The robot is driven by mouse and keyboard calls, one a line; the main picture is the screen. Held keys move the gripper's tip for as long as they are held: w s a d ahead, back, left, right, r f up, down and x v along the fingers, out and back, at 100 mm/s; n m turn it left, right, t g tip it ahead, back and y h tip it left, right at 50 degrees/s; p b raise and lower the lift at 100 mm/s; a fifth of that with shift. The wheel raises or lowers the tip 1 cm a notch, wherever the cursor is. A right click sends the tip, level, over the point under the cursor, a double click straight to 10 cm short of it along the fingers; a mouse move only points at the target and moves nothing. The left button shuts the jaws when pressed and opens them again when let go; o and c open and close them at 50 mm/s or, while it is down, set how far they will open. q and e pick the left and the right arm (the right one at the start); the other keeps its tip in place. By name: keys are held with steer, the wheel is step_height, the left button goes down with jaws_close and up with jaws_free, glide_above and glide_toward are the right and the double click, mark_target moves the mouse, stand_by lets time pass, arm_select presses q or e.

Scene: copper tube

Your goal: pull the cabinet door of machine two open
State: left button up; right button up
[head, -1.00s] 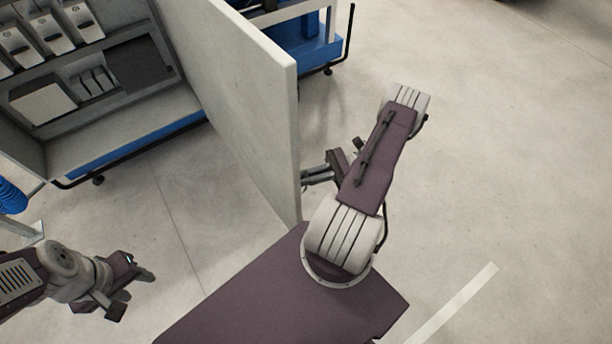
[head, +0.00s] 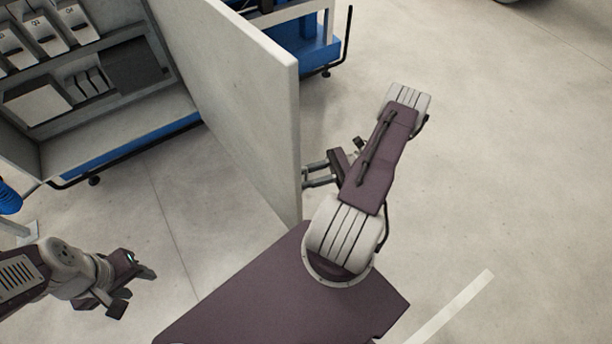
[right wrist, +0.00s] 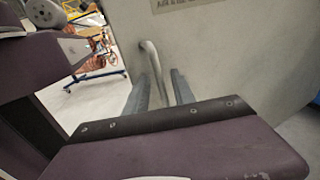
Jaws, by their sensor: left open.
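The cabinet door (head: 235,110) is a thick pale grey panel. It stands swung out from the cabinet (head: 110,110), whose shelves show at the upper left in the head view. In the right wrist view the door (right wrist: 230,60) fills the right side and carries a light bar handle (right wrist: 154,70). My right gripper (right wrist: 160,88) has one finger on each side of the handle; I cannot tell if they press on it. In the head view the right gripper (head: 308,177) is at the door's outer face. My left gripper (head: 134,292) is open and empty, over the floor at lower left.
A blue-based machine or cart (head: 310,50) stands behind the door. A blue part (head: 8,198) shows at the left edge. Bare floor (head: 500,150) lies to the right, with a white floor strip (head: 455,305). A cart (right wrist: 95,75) shows in the right wrist view.

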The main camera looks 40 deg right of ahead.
steer(key=v, duration=0.9)
stand_by(0.3)
